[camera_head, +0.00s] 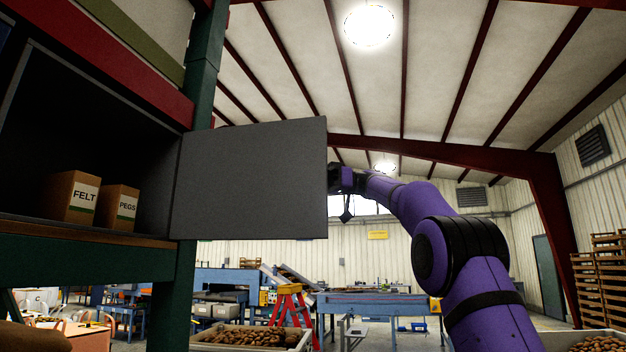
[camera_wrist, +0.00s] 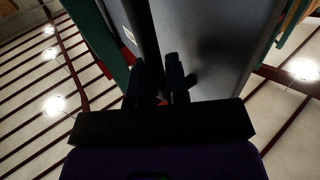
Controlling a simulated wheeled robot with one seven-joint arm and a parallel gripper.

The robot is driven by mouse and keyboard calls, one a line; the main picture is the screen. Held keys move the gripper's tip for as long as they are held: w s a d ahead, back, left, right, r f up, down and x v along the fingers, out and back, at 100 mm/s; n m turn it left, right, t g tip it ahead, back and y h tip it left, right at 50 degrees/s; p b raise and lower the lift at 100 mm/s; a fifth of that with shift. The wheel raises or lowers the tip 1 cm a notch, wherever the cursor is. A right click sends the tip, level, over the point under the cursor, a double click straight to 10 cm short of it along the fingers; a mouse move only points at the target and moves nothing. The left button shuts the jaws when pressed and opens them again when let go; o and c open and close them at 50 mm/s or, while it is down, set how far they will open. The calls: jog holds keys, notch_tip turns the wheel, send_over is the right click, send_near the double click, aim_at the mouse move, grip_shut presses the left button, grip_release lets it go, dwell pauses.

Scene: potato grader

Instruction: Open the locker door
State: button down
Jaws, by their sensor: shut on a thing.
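The grey locker door (camera_head: 250,180) stands swung wide open from its hinge side on the left, and the locker's dark inside (camera_head: 95,130) shows. My gripper (camera_head: 338,180) is at the door's far right edge, partly hidden behind it. In the wrist view my gripper's two dark fingers (camera_wrist: 164,82) are closed at the grey door (camera_wrist: 215,45). Whether they hold a handle or the door's edge is too dark to tell.
Two cardboard boxes, marked FELT (camera_head: 72,196) and PEGS (camera_head: 118,208), stand inside the locker. A green post (camera_head: 203,75) stands by the hinge side. Below are a red stepladder (camera_head: 288,312), blue tables and potato crates (camera_head: 250,340).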

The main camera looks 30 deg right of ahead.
jog(key=c, duration=1.1)
grip_release()
jog(key=shift+c, duration=0.2)
jog(key=s+d, duration=0.1)
jog(key=d, duration=0.9)
jog(key=shift+d, duration=0.35)
jog(key=shift+s, duration=0.1)
